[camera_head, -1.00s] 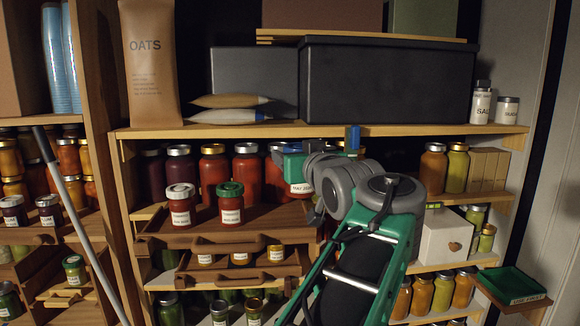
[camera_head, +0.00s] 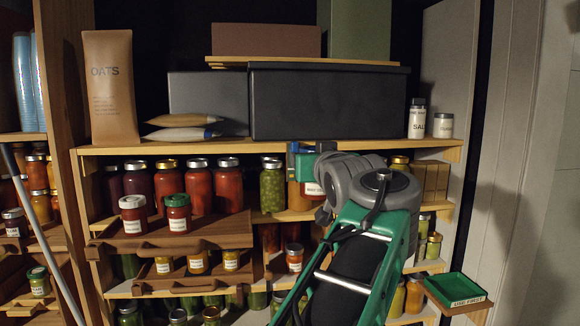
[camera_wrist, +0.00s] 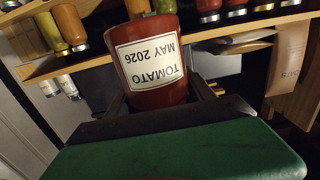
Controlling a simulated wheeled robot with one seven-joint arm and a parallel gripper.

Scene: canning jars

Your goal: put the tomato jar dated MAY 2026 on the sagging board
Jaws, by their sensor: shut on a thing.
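The tomato jar (camera_wrist: 153,75) fills the upper middle of the wrist view. It is red, with a white label reading TOMATO MAY 2026 upside down in that view. My gripper (camera_wrist: 162,92) is shut on it, with dark fingers on either side. In the head view my gripper (camera_head: 306,172) is in front of the middle shelf, and part of the jar's white label (camera_head: 314,189) shows beside it. Most of the jar is hidden there by the gripper and wrist. I cannot tell which board sags.
A pull-out board (camera_head: 215,232) carries two red jars (camera_head: 178,213). A green bean jar (camera_head: 272,188) stands left of my gripper, with several red jars farther left. A black box (camera_head: 325,102) is on the shelf above. A green tray (camera_head: 459,291) sits at lower right.

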